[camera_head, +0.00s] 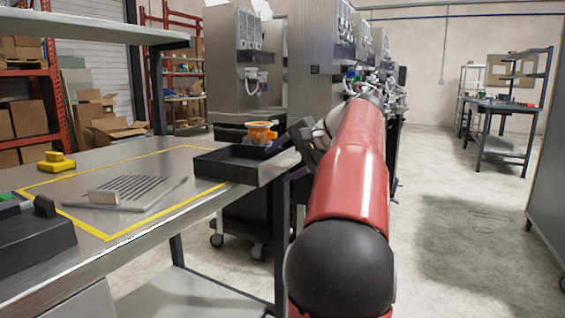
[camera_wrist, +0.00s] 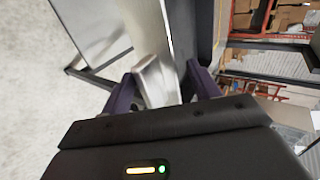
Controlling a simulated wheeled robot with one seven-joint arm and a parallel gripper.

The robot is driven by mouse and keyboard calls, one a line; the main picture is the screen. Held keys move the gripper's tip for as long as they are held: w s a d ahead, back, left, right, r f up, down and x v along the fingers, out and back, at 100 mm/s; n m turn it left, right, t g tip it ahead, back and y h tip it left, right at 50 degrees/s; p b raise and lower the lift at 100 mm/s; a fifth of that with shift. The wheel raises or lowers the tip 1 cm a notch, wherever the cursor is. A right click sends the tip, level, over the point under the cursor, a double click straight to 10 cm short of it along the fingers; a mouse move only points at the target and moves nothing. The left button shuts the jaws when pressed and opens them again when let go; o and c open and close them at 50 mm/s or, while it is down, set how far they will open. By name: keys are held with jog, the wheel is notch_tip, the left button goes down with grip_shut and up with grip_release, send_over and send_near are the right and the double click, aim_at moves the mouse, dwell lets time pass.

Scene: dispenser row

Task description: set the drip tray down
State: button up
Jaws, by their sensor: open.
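The drip tray looks to be the flat grey slotted plate (camera_head: 130,190) with a pale upright block at its near-left edge. It lies on the metal table (camera_head: 185,200), inside a yellow outline. My gripper (camera_wrist: 163,78) is open, with its two dark fingers apart in the wrist view. A silvery surface shows between and beyond the fingers; I cannot tell what it is or whether they touch it. In the head view my red arm hides most of the gripper, which is near the table's right end, apart from the plate.
A black open tray (camera_head: 232,168) stands at the table's right end, with an orange part (camera_head: 262,133) by it. A yellow object (camera_head: 57,162) and a dark box (camera_head: 35,240) are at the left. Machines (camera_head: 310,70) stand behind. Floor at right is clear.

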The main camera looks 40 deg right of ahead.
jog(key=p+v, duration=0.2)
jog(key=v, duration=0.9)
jog(key=shift+s, duration=0.15)
jog(key=shift+r, duration=0.1)
